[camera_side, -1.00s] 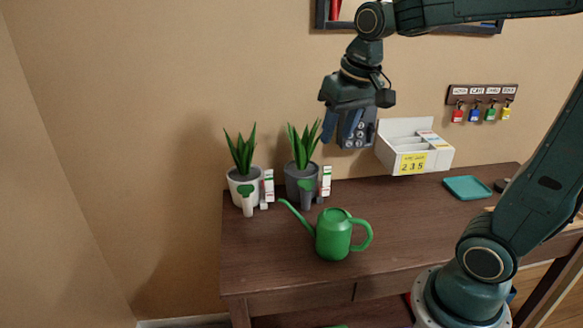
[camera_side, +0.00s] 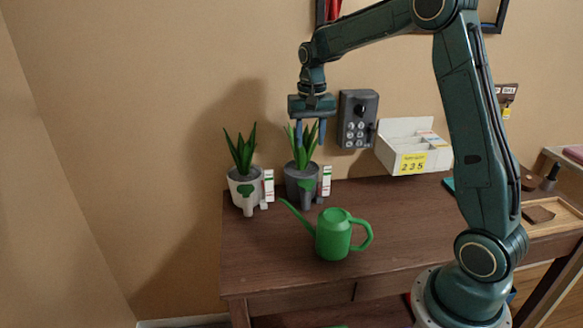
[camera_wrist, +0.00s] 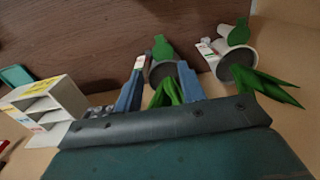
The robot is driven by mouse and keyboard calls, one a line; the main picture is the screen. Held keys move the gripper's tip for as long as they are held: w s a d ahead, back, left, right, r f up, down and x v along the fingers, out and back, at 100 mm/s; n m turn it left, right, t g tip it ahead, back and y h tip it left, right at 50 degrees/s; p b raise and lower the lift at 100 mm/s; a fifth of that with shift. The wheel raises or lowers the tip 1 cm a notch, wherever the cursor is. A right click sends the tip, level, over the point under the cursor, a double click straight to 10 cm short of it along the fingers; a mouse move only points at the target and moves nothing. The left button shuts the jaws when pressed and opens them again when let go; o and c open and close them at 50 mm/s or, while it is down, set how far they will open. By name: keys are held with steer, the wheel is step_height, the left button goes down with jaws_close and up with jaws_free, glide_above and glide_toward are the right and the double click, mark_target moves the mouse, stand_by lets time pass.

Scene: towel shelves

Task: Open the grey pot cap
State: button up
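The grey pot (camera_side: 293,190) holds a green spiky plant (camera_side: 303,150) and stands at the back of the table. Its green cap (camera_side: 305,184) sits at the front, above a grey spout; the cap also shows in the wrist view (camera_wrist: 162,47). My gripper (camera_side: 311,136) is above the grey pot, fingers pointing down and spread apart at the plant's leaf tips. In the wrist view my gripper (camera_wrist: 160,74) has leaves showing between its open fingers. It holds nothing; I cannot tell whether it touches the leaves.
A white pot (camera_side: 237,189) with a similar plant and green cap stands to the left. Small white-and-red labels stand beside both pots. A green watering can (camera_side: 333,238) is in front. A keypad (camera_side: 357,120) and a white box (camera_side: 417,150) are right of the gripper.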

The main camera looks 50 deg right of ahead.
mark_target(308, 188)
steer(key=shift+f, duration=0.25)
step_height(308, 188, down, 14)
steer(key=shift+r, duration=0.25)
stand_by(0.6)
steer(key=shift+w+d, duration=0.1)
jaws_close()
